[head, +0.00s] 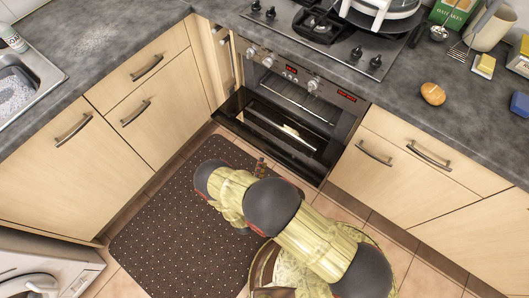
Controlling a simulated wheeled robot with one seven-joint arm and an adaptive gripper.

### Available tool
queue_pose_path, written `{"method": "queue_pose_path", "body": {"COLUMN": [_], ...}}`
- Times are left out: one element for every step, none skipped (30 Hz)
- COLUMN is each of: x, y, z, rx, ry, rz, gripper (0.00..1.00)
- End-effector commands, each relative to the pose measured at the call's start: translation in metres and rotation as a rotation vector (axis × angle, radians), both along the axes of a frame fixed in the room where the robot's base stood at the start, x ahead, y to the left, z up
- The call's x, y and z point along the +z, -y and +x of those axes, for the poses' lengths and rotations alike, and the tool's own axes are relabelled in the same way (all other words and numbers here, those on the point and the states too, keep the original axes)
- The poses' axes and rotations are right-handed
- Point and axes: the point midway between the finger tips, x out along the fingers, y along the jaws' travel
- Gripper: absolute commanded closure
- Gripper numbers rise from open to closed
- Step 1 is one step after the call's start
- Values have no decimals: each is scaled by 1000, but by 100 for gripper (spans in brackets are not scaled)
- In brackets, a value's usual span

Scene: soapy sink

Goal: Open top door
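The oven (300,92) is built in under the hob, with knobs and red displays along its top. Which door is the top door is not clear from this view. My arm reaches from the lower right over the floor in front of the oven. A small part of my gripper (262,168) shows beyond the arm, below the oven door and apart from the handle. Its fingers are too small and hidden to read.
Wooden cabinets with bar handles stand left (135,100) and right (400,165) of the oven, all appearing shut. A dotted mat (165,220) covers the floor at left. A white appliance (45,265) is at lower left. The counter holds a sink (38,72) and several small items.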

Motion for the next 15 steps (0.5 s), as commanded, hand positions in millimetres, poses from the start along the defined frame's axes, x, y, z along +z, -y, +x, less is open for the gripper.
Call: {"method": "queue_pose_path", "body": {"x": [-1, -2, -2, -2, -3, -3, -3, -3, -3, -3, -3, -3, -3, -3, -3], "y": [3, 4, 5, 7, 8, 10, 11, 12, 14, 15, 15, 16, 17, 18, 19], "z": [6, 10, 15, 19, 23, 29, 34, 38, 43, 47, 51, 56, 58, 61, 63], "rx": [-5, -5, -5, -6, -5, -6, -5, -5, -5, -4, -5, -4, -3, -3, -3], "ry": [1, 1, 1, 1, 1, 0, 0, 0, 0, 0, 0, 0, -1, -1, -1], "rz": [3, 3, 3, 3, 3, 3, 3, 4, 4, 4, 5, 4, 4, 4, 4], "gripper": [73, 73, 73, 73, 73, 73, 73, 73, 73, 73, 73, 73, 73, 73, 73]}}
